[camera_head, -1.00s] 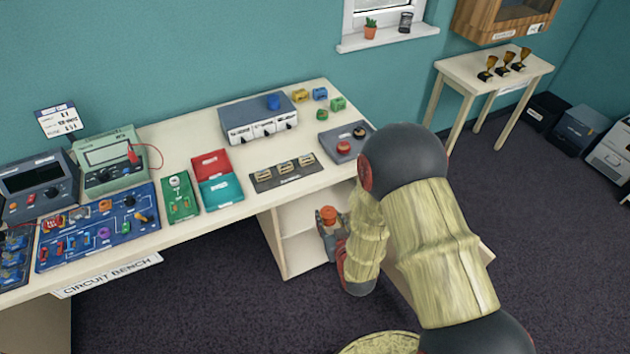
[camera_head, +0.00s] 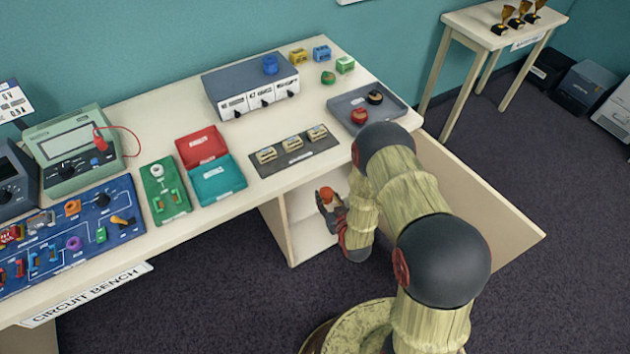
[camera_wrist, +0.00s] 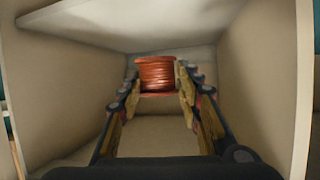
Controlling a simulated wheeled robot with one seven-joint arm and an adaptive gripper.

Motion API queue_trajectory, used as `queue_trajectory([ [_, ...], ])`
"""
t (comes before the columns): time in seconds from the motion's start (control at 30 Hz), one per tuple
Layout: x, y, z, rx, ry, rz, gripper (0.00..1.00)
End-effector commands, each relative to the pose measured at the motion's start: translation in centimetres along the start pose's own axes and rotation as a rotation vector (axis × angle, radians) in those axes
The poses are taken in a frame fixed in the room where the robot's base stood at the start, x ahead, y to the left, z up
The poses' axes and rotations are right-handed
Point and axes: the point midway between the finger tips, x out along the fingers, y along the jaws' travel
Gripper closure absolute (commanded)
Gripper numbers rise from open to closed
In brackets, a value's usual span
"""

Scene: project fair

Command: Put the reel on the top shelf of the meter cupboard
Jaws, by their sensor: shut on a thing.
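The copper-orange reel (camera_wrist: 156,73) stands upright between the fingertips of my gripper (camera_wrist: 158,82) in the wrist view. My gripper is shut on it. In the head view the reel (camera_head: 327,193) and my gripper (camera_head: 332,208) are at the open front of the meter cupboard (camera_head: 278,232) under the bench's right end. The wrist view looks into a pale compartment with side walls, a back and a panel above (camera_wrist: 130,22). The head view shows a shelf (camera_head: 308,222) near the reel. I cannot tell whether the reel touches it. My arm hides part of the cupboard.
The open cupboard door (camera_head: 480,205) stands out right of my arm. The bench top (camera_head: 300,185) above holds a grey tray (camera_head: 345,103), a meter strip (camera_head: 270,172) and coloured boxes. A trophy table (camera_head: 470,25) stands at the back right. Floor in front is clear.

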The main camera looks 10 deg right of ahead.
Motion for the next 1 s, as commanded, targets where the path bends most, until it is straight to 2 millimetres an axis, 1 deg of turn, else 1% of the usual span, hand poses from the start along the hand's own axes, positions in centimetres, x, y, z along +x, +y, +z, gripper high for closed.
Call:
queue_trajectory([
  [0.03, 1.5, 0.1, 0.3, -0.001, 0.003, 0.0, 0.93],
  [0.2, 5.6, 0.6, 0.5, 0.0, 0.002, 0.0, 0.93],
  [0.27, 7.0, 0.8, 0.8, 0.001, 0.001, 0.0, 0.93],
  [0.33, 8.4, 0.9, 1.9, 0.001, -0.002, 0.0, 0.93],
  [0.43, 10.2, 1.1, 2.6, 0.0, 0.001, 0.0, 0.93],
  [0.53, 11.3, 1.2, 3.2, 0.0, -0.001, 0.0, 0.93],
  [0.77, 12.5, 1.4, 3.6, 0.0, 0.001, 0.0, 0.93],
  [0.83, 13.3, 1.5, 4.1, 0.0, 0.001, 0.0, 0.93],
  [0.9, 13.6, 1.5, 5.5, 0.001, -0.003, 0.0, 0.93],
  [1.0, 14.1, 1.6, 6.6, 0.001, -0.001, 0.0, 0.93],
])
